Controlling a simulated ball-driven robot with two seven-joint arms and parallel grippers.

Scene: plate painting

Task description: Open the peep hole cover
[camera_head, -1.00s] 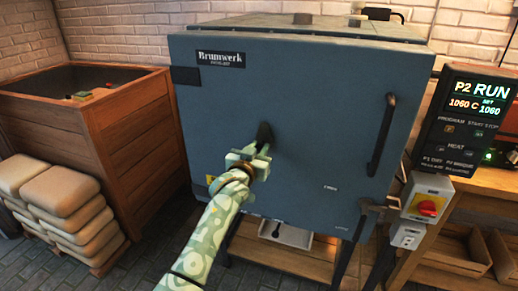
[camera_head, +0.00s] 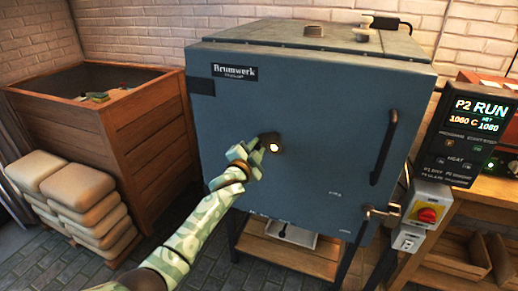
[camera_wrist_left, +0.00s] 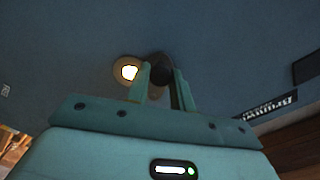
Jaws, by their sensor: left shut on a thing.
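The peep hole (camera_head: 274,148) glows yellow-white in the middle of the blue kiln door (camera_head: 320,120). Its dark cover (camera_head: 268,137) sits swung to the left of the hole, so the glow is uncovered. My left gripper (camera_head: 252,153) is at the cover, just left of the hole. In the left wrist view the glowing hole (camera_wrist_left: 128,71) lies left of the fingers, and the dark cover (camera_wrist_left: 161,68) is between the two fingers of the left gripper (camera_wrist_left: 161,82), which are shut on it. My right gripper is out of view.
A dark door handle (camera_head: 384,146) stands at the door's right, with a latch (camera_head: 380,212) below it. A control panel (camera_head: 474,130) and a red switch (camera_head: 427,214) are further right. A wooden crate (camera_head: 150,145) and stacked sacks (camera_head: 80,205) stand left.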

